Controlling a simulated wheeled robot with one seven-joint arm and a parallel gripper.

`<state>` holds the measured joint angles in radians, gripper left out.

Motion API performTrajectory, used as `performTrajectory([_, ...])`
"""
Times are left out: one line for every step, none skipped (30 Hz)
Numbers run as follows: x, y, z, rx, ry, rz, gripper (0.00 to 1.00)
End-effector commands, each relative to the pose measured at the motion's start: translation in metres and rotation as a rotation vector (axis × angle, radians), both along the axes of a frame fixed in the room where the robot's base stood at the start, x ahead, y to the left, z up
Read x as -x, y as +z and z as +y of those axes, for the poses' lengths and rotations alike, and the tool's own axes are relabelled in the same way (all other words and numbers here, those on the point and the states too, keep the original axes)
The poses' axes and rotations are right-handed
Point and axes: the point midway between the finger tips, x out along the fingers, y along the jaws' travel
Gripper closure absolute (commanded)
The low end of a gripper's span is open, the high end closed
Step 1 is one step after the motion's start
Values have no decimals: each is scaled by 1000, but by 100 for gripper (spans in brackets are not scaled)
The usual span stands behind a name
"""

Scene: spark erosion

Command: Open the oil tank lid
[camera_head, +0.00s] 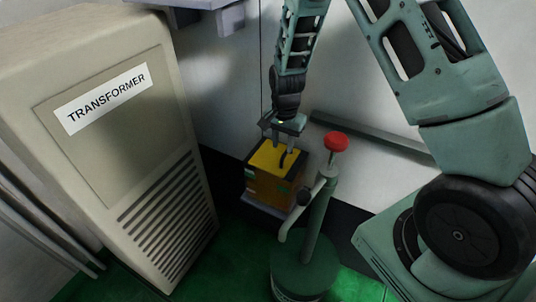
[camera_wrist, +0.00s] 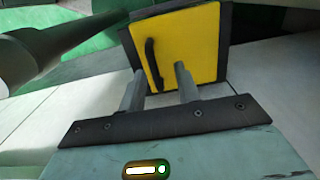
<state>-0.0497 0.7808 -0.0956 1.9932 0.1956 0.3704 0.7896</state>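The oil tank (camera_head: 268,190) is a brown-orange box with dark edges, low in the middle of the head view. Its yellow lid (camera_head: 268,157) lies flat on top, closed. In the wrist view the yellow lid (camera_wrist: 195,45) fills the upper middle, with a black bar handle (camera_wrist: 152,66) near its left side. My gripper (camera_head: 284,147) points down over the lid. In the wrist view its two grey fingers (camera_wrist: 160,70) stand apart, with nothing held. The handle shows between the fingertips, closer to the left one. I cannot tell whether either finger touches it.
A green post with a red knob (camera_head: 336,141) stands close to the right of the tank, on a round base (camera_head: 303,272). A beige transformer cabinet (camera_head: 110,130) stands at the left. A pale wall is behind the tank.

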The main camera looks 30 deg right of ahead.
Motion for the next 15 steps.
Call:
performTrajectory([3,-9,-3,-17,-6,-21,67])
performTrajectory([4,-10,-4,-25,-5,-36,67])
performTrajectory([5,-12,-4,-37,-6,-53,67])
performTrajectory([6,-14,-6,-45,-6,-65,67])
performTrajectory([7,-15,-6,-52,-5,-78,67])
performTrajectory([8,-17,-7,-63,-5,-94,67])
performTrajectory([9,-19,-8,-69,-5,-104,67])
performTrajectory([10,-20,-8,-77,-5,-116,67])
performTrajectory([11,-21,-9,-86,-5,-130,67])
performTrajectory([12,-23,-9,-93,-5,-140,67])
performTrajectory([13,-24,-10,-100,-5,-151,67])
performTrajectory([14,-26,-11,-108,-5,-163,67])
performTrajectory([13,-12,-10,-105,0,-168,67])
performTrajectory([13,-5,-10,-104,1,-167,67])
performTrajectory([15,3,-11,-103,2,-167,67])
